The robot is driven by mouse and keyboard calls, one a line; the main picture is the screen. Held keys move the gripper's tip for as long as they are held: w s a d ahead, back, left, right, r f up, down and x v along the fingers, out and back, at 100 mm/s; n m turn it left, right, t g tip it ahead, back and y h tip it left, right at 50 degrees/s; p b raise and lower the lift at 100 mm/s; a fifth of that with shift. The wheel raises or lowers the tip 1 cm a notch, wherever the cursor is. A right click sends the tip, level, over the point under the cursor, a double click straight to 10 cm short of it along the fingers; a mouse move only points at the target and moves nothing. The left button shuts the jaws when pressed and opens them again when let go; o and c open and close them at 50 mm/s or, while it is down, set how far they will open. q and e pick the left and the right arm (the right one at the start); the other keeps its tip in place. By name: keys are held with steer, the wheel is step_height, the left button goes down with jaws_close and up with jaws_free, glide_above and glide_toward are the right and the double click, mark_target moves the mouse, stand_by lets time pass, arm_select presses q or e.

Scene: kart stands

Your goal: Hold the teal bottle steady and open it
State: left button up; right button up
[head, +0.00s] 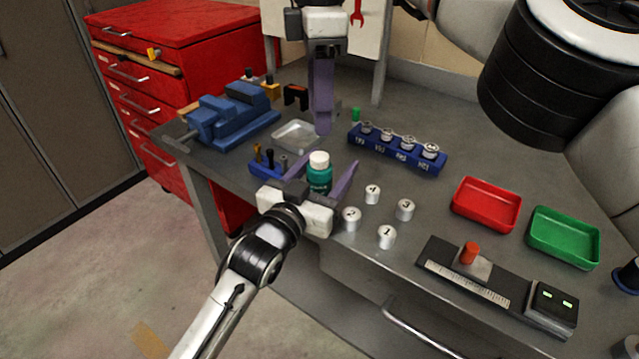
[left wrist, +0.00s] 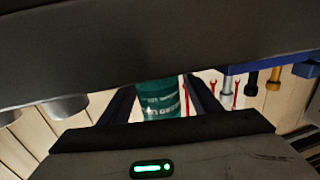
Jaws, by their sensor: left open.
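The teal bottle (head: 319,178) with a white cap (head: 319,159) stands upright near the table's front edge. My left gripper (head: 329,162) is open, with one purple finger on each side of the bottle; a gap shows on the right side. In the left wrist view the bottle (left wrist: 160,99) shows between the two dark fingers, its upper part hidden by a dark shape. My right gripper (head: 322,130) points down above and behind the bottle, apart from the cap. Its fingers overlap edge-on, so I cannot tell its opening.
Several numbered silver weights (head: 372,194) stand right of the bottle. A blue tool holder (head: 265,170) is close on its left. Behind are a clear tray (head: 296,136), a blue rack (head: 397,149) and a blue vise (head: 230,115). Red (head: 487,204) and green trays (head: 563,238) lie right.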

mark_target(319, 156)
arm_select(q)
jaws_close()
arm_select(e)
steer(key=m, duration=0.3)
steer(key=shift+m, duration=0.4)
steer(key=shift+f+m, duration=0.1)
steer(key=shift+m, duration=0.2)
steer(key=shift+f, duration=3.9)
